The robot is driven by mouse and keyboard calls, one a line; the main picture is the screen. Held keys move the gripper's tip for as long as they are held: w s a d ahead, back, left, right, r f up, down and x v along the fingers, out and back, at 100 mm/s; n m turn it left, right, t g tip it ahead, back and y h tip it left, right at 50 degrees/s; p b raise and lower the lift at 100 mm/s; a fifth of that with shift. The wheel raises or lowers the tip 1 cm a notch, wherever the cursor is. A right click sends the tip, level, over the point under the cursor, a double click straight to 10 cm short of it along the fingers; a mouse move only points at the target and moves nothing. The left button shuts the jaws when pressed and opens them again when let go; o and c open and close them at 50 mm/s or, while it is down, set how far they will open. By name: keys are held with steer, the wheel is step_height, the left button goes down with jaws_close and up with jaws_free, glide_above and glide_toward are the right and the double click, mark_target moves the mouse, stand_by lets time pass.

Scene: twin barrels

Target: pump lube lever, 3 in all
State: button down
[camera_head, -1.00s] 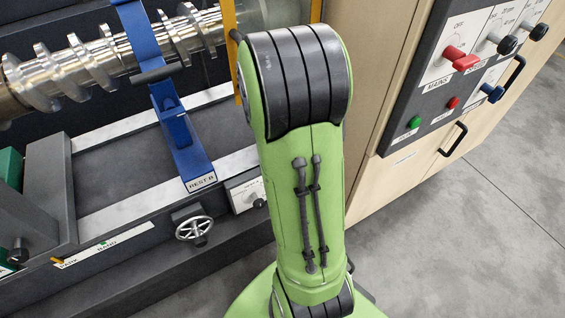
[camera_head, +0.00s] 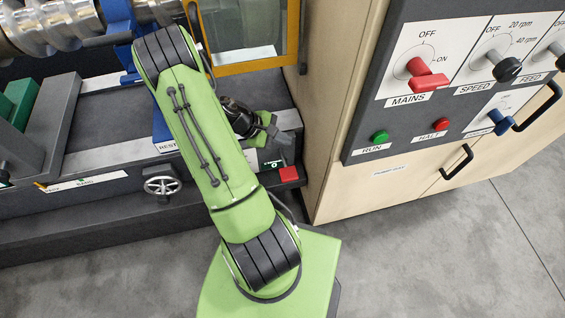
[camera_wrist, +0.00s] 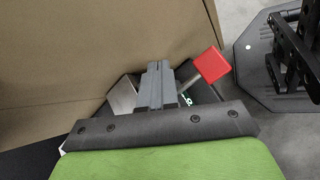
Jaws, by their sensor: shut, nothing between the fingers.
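The lube lever's red handle (camera_head: 290,174) sticks out at the machine's front right corner in the head view. In the wrist view the red handle (camera_wrist: 212,65) sits on a thin light rod, to the right of my fingers. My gripper (camera_wrist: 158,75) is shut and empty, its two grey fingers together. In the head view my gripper (camera_head: 282,150) is beside and just above the red handle. I cannot tell whether they touch. A small green lit zero (camera_head: 274,163) shows beside the lever, partly hidden by my gripper.
The beige cabinet (camera_head: 340,110) stands close on the right, with a control panel (camera_head: 455,75) of switches and buttons. A handwheel (camera_head: 162,185) is on the machine front to the left. Grey floor (camera_head: 420,250) is free in front.

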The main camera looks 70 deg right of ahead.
mark_target(286, 167)
steer(key=f+b, duration=0.2)
steer(key=f, duration=0.1)
steer(key=f+b, duration=0.3)
steer(key=a+f+b, duration=0.1)
steer(key=f+b, duration=0.1)
steer(key=shift+s+a+f, duration=0.1)
steer(key=shift+s+f, duration=0.2)
steer(key=shift+f, duration=0.1)
stand_by(1.7)
steer(key=shift+f+b, duration=0.35)
steer(key=shift+b, duration=0.1)
steer(key=shift+s+a+f+b, duration=0.1)
steer(key=shift+a+f+b, duration=0.05)
steer(key=shift+f+b, duration=0.55)
steer(key=shift+s+a+f+b, duration=0.1)
steer(key=shift+f+b, duration=0.35)
steer(key=shift+f, duration=0.3)
stand_by(1.1)
stand_by(0.5)
steer(key=shift+w+d+r+p, duration=0.1)
steer(key=shift+d+r+p, duration=0.05)
steer(key=shift+r+p, duration=0.75)
steer(key=shift+w+d+r+p, duration=0.1)
steer(key=shift+r+p, duration=0.65)
steer(key=shift+r, duration=0.25)
steer(key=shift+r, duration=0.1)
steer(key=r+p, duration=0.4)
steer(key=shift+w+d+r, duration=0.15)
steer(key=shift+d+r, duration=0.15)
steer(key=shift+r, duration=0.1)
